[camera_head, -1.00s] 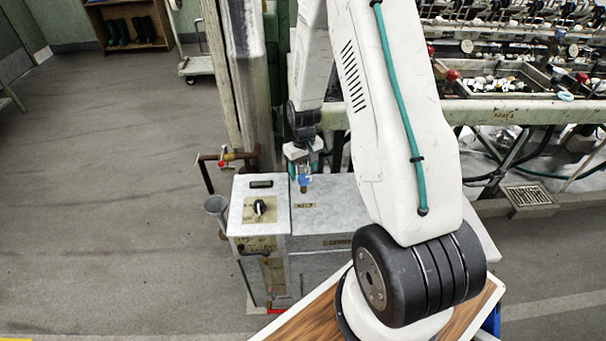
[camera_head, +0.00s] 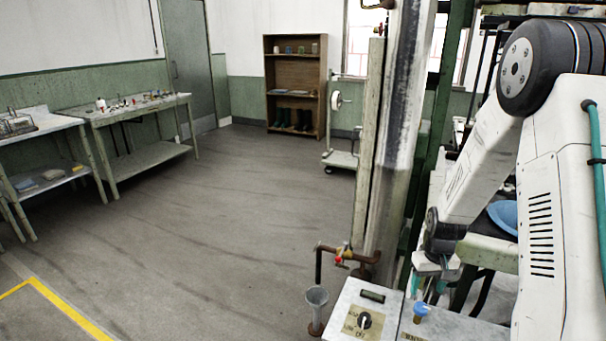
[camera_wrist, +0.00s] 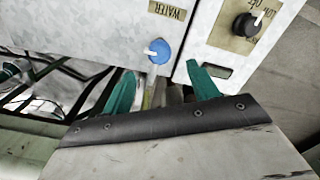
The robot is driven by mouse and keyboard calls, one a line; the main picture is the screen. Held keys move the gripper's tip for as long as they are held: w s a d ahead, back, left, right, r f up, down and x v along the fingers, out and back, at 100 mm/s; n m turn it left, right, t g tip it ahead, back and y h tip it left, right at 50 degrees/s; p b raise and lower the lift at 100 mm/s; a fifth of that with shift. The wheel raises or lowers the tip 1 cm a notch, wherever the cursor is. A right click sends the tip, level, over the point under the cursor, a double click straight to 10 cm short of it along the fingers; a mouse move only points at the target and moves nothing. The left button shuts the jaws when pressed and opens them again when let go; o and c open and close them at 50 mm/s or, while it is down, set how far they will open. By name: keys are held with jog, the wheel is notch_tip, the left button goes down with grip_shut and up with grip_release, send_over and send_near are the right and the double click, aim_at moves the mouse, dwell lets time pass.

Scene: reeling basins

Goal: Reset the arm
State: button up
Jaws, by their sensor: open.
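My gripper (camera_head: 432,286) hangs at the end of my white arm, low at the right of the head view, close to the grey metal box (camera_head: 455,328). Its teal fingers also show in the wrist view (camera_wrist: 163,88), spread apart with nothing held between them. A blue knob (camera_wrist: 157,51) on the box lies just beyond the fingers, under a "WATER" label. The knob also shows in the head view (camera_head: 421,309), right beside the gripper. I cannot tell how wide the gap between fingers and knob is.
A tall post (camera_head: 398,140) stands behind. The floor to the left is open; workbenches (camera_head: 130,107) and a shelf (camera_head: 295,85) stand farther back.

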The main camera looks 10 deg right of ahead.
jog(key=s+a+r, duration=0.5)
jog(key=s+r, duration=0.4)
jog(key=r, duration=0.1)
jog(key=s+a+r+n+t, duration=0.1)
jog(key=s+a+r, duration=0.5)
jog(key=s+r, duration=0.2)
jog(key=s+a+r, duration=0.6)
jog(key=s+r, duration=0.3)
jog(key=r, duration=0.4)
jog(key=shift+s+t, duration=0.3)
jog(key=shift+s, duration=0.05)
